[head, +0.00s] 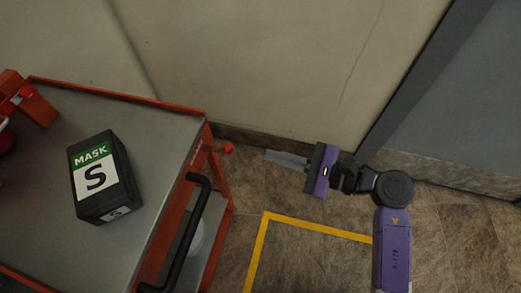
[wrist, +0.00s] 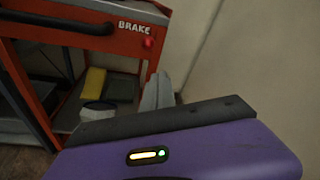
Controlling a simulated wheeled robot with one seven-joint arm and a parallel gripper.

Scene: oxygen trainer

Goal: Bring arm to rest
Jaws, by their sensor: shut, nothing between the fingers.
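My gripper (head: 286,160) is in the head view, right of the red and grey cart (head: 168,122). Its fingers point left toward the cart and are shut with nothing between them. My purple arm is bent at the elbow and reaches up from the bottom right. In the wrist view the fingers of my gripper (wrist: 158,92) show beyond the purple gripper body, with the cart's side (wrist: 148,63) and its BRAKE label behind them. The fingertips look apart from the cart.
A black box marked MASK S (head: 97,178) stands on the cart top. A black handle (head: 190,230) and a red knob (head: 227,148) stick out from the cart's side. A yellow line (head: 318,228) crosses the floor. A wall (head: 280,70) stands behind. The cart's lower shelf holds a yellow item (wrist: 94,82).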

